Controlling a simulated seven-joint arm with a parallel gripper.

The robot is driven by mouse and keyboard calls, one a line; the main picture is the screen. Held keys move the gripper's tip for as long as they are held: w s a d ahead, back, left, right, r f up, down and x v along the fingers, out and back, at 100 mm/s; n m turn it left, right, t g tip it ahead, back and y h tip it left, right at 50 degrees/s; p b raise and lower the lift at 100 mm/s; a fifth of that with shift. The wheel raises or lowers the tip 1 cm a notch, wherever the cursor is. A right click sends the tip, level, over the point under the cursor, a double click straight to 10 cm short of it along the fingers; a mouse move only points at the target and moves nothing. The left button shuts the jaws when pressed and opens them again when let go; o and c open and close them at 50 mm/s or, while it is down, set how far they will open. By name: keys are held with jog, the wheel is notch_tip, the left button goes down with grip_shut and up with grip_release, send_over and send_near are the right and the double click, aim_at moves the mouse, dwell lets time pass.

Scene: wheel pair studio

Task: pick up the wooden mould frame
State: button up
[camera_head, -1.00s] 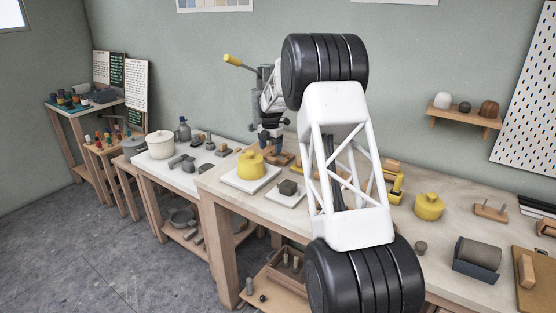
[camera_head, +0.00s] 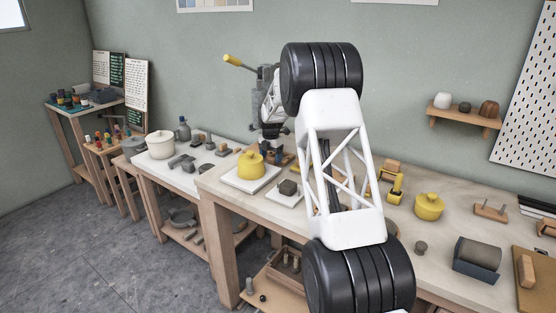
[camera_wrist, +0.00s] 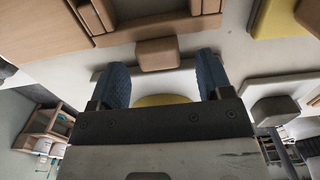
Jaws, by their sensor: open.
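The wooden mould frame (camera_wrist: 150,14) shows at the top edge of the wrist view, cut off by the picture; its tan rails surround a darker inside. A tan wooden block (camera_wrist: 157,55) juts from its near side toward my gripper. My gripper (camera_wrist: 162,72) is open, with one blue finger on each side of this block and a gap to both. I cannot tell how far the fingertips reach down beside it. In the head view my gripper (camera_head: 277,154) is low over the back of the bench, and it mostly hides the frame.
A yellow lidded pot (camera_head: 250,165) on a white slab and a dark block (camera_head: 288,187) stand close in front of my gripper. Another yellow pot (camera_head: 429,206) and a roller in a dark tray (camera_head: 477,258) are on the bench's right side.

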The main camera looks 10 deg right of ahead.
jog(key=shift+f, duration=1.1)
jog(key=c, duration=1)
jog(key=shift+r, duration=0.1)
jog(key=shift+c, duration=0.2)
jog(key=shift+r, duration=3.55)
jog(key=s, duration=1.8)
jog(key=shift+a+f, duration=0.1)
